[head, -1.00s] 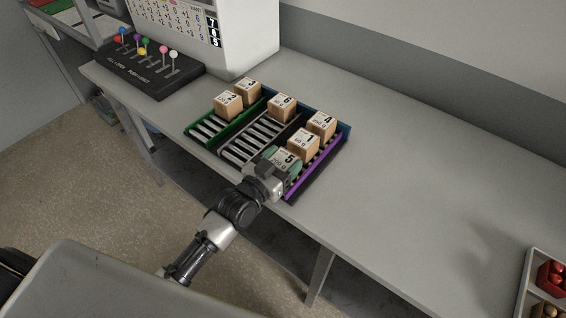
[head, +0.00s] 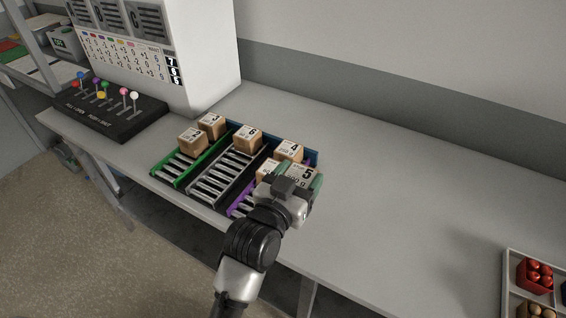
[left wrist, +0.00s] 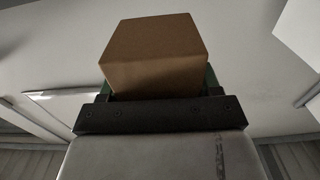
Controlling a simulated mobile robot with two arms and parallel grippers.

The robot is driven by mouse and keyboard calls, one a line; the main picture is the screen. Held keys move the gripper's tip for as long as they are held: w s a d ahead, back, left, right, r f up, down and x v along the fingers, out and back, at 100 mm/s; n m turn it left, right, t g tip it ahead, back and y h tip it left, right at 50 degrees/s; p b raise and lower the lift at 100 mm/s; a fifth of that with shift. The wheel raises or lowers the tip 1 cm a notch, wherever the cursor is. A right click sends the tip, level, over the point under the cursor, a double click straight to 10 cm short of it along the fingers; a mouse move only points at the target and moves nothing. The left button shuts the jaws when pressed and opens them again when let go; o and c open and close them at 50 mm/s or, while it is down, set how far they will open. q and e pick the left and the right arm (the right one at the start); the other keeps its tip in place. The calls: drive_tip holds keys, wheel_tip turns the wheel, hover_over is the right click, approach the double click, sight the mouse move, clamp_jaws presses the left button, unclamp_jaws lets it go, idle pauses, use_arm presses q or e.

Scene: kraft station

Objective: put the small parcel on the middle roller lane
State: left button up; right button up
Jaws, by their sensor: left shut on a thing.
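My left gripper (head: 291,183) is shut on a brown parcel marked 5 (head: 304,175) and holds it up over the right, purple-edged roller lane (head: 238,206). In the left wrist view the parcel (left wrist: 154,56) sits between the green finger pads, its plain side towards the camera. The middle roller lane (head: 212,184) lies left of the gripper, its front rollers bare, with a parcel marked 6 (head: 247,138) at its back. My right gripper is not in view.
Two parcels (head: 192,140) stand on the green-edged lane (head: 172,172). A parcel marked 4 (head: 288,151) and another, partly hidden by my gripper (head: 267,171), stand on the purple lane. A lever box (head: 112,112) is at left.

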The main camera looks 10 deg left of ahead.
use_arm(q)
drive_tip(key=shift+s+d+r, duration=0.1)
drive_tip(key=shift+d+r, duration=0.1)
drive_tip(key=shift+d, duration=0.05)
drive_tip(key=s+a+f+n+y, duration=0.2)
drive_tip(key=s+a+f+y, duration=0.1)
drive_tip(key=s+a, duration=0.2)
drive_tip(key=s+a+f+n+t+y, duration=0.1)
drive_tip(key=s+a+f+n+y, duration=0.1)
drive_tip(key=s+a, duration=0.4)
drive_tip(key=a+f+y, duration=0.1)
drive_tip(key=a, duration=0.3)
drive_tip(key=shift+a+f, duration=0.15)
drive_tip(key=shift+f, duration=0.25)
drive_tip(key=shift+w, duration=0.1)
drive_tip(key=w+d+r+m+h, duration=0.1)
drive_tip(key=w+d+r+h, duration=0.1)
drive_tip(key=d, duration=0.3)
drive_tip(key=w+d+r+m+h, duration=0.1)
drive_tip(key=w+d+r+h, duration=0.1)
drive_tip(key=w+d, duration=0.3)
drive_tip(key=w+d+r+m+g+h, duration=0.1)
drive_tip(key=w+d+r+m+h, duration=0.1)
drive_tip(key=w+d+r, duration=0.1)
drive_tip(key=shift+w+d, duration=0.25)
drive_tip(key=shift+d, duration=0.4)
drive_tip(key=shift+w+d, duration=0.2)
drive_tip(key=shift+d, duration=0.4)
